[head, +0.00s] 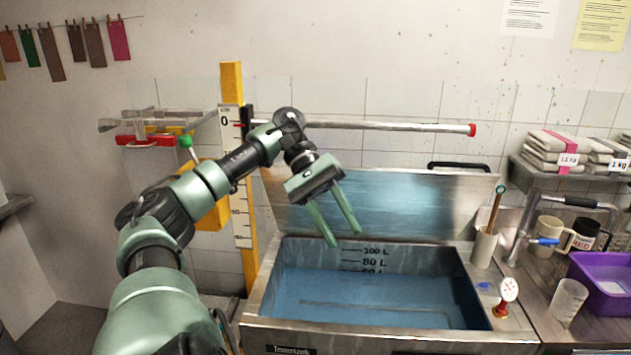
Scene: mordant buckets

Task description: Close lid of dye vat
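The dye vat (262,305) is a steel basin in the middle front with blue liquid inside and litre marks on its back inner wall. Its steel lid (420,205) stands raised, tilted back behind the basin. A black handle (459,166) shows at the lid's top edge, right of centre. My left gripper (345,238) is open and empty, its two green fingers pointing down in front of the lid's left part, over the back of the vat. My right gripper is not in view.
A rail (400,127) with a red end runs above the lid. A cup with a brush (485,247) and a red valve (506,297) sit at the vat's right. A purple tub (603,278), clear beaker (568,300) and mugs (584,236) stand further right.

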